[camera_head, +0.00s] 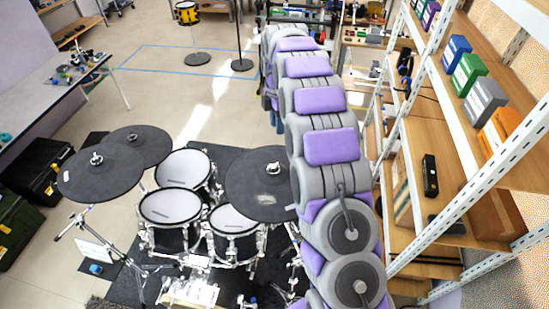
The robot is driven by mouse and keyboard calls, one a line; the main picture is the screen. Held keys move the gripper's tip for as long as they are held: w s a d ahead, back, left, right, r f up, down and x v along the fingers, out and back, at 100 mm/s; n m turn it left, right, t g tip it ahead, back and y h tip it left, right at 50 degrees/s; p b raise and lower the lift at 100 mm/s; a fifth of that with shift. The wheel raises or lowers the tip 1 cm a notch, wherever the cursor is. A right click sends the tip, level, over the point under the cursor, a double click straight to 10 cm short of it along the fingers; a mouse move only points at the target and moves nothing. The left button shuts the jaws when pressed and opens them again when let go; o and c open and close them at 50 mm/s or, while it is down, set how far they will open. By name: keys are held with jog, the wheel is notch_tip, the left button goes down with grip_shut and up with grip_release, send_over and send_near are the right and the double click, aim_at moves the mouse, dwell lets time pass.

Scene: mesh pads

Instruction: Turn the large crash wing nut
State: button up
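A black electronic drum kit stands on the floor to the left of my arm. The front left cymbal pad (82,185) has a small silvery wing nut (96,159) at its centre. The cymbal pad behind it (150,147) has a similar wing nut (133,136). A third cymbal pad (250,190), close to my arm, has a small light fitting (272,168) on top. I cannot tell which is the large crash. My grey and purple arm runs up the right middle of the view. My gripper cannot be made out, and no contact with a wing nut shows.
Mesh drum pads (170,206) sit between the cymbals. A metal shelf rack (453,178) with coloured boxes stands close on the right. A table (45,97) and dark crates (38,170) are at left. Open floor (165,95) lies behind the kit.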

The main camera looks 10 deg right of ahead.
jog(key=shift+w+a+r, duration=0.1)
jog(key=shift+a+r, duration=0.05)
jog(key=shift+r, duration=0.9)
jog(key=shift+w+a+r, duration=0.1)
jog(key=shift+r, duration=0.95)
